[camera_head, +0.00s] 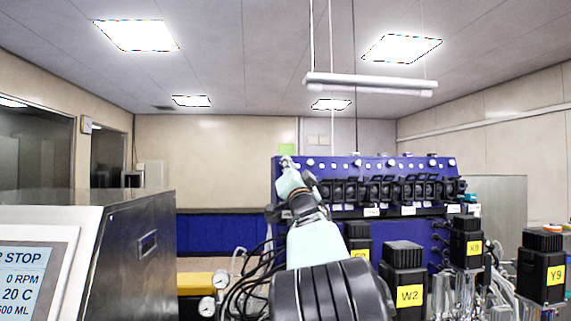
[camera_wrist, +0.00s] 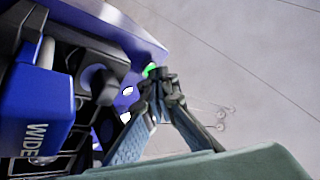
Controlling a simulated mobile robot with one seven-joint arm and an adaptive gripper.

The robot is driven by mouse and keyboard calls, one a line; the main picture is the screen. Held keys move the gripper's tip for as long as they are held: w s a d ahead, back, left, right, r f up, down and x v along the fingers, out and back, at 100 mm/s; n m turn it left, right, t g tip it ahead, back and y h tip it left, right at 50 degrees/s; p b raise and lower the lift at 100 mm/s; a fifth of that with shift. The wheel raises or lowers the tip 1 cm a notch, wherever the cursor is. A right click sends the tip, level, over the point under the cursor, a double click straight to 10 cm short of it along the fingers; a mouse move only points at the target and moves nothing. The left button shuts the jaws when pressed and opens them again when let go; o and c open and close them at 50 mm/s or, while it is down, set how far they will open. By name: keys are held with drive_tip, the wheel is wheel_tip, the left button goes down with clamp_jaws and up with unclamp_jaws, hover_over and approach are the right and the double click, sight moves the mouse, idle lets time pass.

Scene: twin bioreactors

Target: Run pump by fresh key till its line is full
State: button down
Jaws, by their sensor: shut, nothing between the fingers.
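A blue pump rack (camera_head: 330,165) stands past my arm, with a row of black pump heads (camera_head: 380,190) on its front and several small white round keys or knobs along its upper edge. My gripper (camera_head: 287,163) is at the rack's upper left end. In the wrist view my gripper (camera_wrist: 160,76) is shut and empty, its fingertips against or just in front of a small green-lit spot (camera_wrist: 151,70) on the blue panel (camera_wrist: 150,48). Contact cannot be told for sure. The key's label is not readable, and the fill of the pump's line cannot be seen.
Black motor blocks with yellow labels, such as W2 (camera_head: 402,268), K9 (camera_head: 466,240) and Y9 (camera_head: 542,265), stand in front of the rack. Dark tubes (camera_head: 250,285) hang left of my arm. A steel cabinet (camera_head: 140,250) and a screen reading STOP, 0 RPM (camera_head: 30,280) are at left.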

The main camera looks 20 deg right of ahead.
drive_tip(key=shift+s+a+r+b, duration=0.1)
drive_tip(key=shift+s+b, duration=0.25)
drive_tip(key=shift+s, duration=0.15)
drive_tip(key=shift+s+a+r+b, duration=0.1)
drive_tip(key=shift+s+b, duration=0.25)
drive_tip(key=shift+s, duration=0.1)
drive_tip(key=shift+s, duration=0.1)
drive_tip(key=s+b, duration=0.1)
drive_tip(key=s+r+b, duration=0.1)
drive_tip(key=s, duration=0.1)
drive_tip(key=s+a, duration=0.1)
drive_tip(key=shift+s+r+b, duration=0.2)
drive_tip(key=shift+s+b, duration=0.1)
drive_tip(key=shift+b, duration=0.1)
drive_tip(key=shift+w, duration=0.1)
drive_tip(key=shift+w+d+f+p, duration=0.2)
drive_tip(key=shift+w+f+p, duration=0.1)
drive_tip(key=shift+w, duration=0.45)
drive_tip(key=shift+w+d+f+p, duration=0.15)
drive_tip(key=shift+w+p, duration=0.15)
drive_tip(key=shift+w, duration=0.4)
drive_tip(key=shift+w, duration=0.1)
